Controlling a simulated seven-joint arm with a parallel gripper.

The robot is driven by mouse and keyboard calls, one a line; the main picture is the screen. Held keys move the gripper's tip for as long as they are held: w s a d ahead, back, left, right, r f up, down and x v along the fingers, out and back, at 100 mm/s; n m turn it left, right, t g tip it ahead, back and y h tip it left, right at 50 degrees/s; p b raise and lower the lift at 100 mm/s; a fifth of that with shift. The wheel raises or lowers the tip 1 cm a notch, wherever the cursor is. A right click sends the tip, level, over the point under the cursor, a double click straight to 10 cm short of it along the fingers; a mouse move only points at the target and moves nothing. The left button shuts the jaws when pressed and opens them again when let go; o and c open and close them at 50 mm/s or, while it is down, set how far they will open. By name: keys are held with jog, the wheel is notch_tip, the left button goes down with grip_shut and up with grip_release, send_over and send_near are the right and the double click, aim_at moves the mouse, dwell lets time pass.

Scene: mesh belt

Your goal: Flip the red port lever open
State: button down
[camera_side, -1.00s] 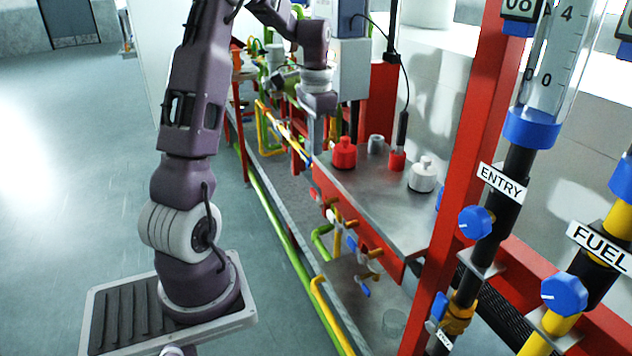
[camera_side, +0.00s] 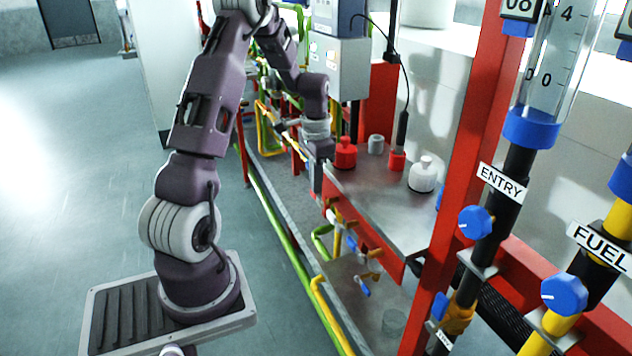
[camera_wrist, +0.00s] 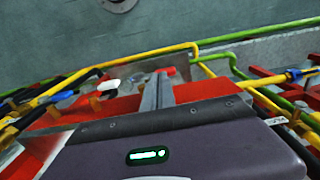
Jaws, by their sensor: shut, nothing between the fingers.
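My gripper (camera_side: 317,188) points down at the front edge of the metal shelf in the side view, beside the red panel below it. In the wrist view its fingers (camera_wrist: 158,85) are together and empty. A small red piece (camera_wrist: 168,71), probably the red port lever, shows just right of the fingertips in the wrist view. I cannot tell whether they touch. The rest of the lever is hidden.
The metal shelf (camera_side: 395,215) holds a red bottle (camera_side: 345,153), a white bottle (camera_side: 422,175) and a grey cup (camera_side: 376,144). Brass valves with a blue lever (camera_side: 363,290) sit below. Yellow and green pipes (camera_side: 268,210) run along the front. Open floor lies left.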

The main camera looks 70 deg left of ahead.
jog(key=shift+a+f+h, duration=0.2)
jog(key=shift+a+h, duration=0.05)
jog(key=shift+h, duration=0.25)
jog(key=shift+a+f+h, duration=0.1)
jog(key=shift+f+h, duration=0.05)
jog(key=shift+h, duration=0.15)
jog(key=shift+a+f, duration=0.35)
jog(key=shift+f, duration=0.3)
jog(key=shift+a+f, duration=0.3)
jog(key=shift+f, duration=1.15)
jog(key=shift+d+f, duration=0.25)
jog(key=shift+f, duration=0.75)
jog(key=a+r, duration=0.2)
jog(key=a, duration=0.4)
jog(key=a+r, duration=0.3)
jog(key=a, duration=0.3)
jog(key=shift+a+r, duration=0.35)
jog(key=shift+a, duration=0.05)
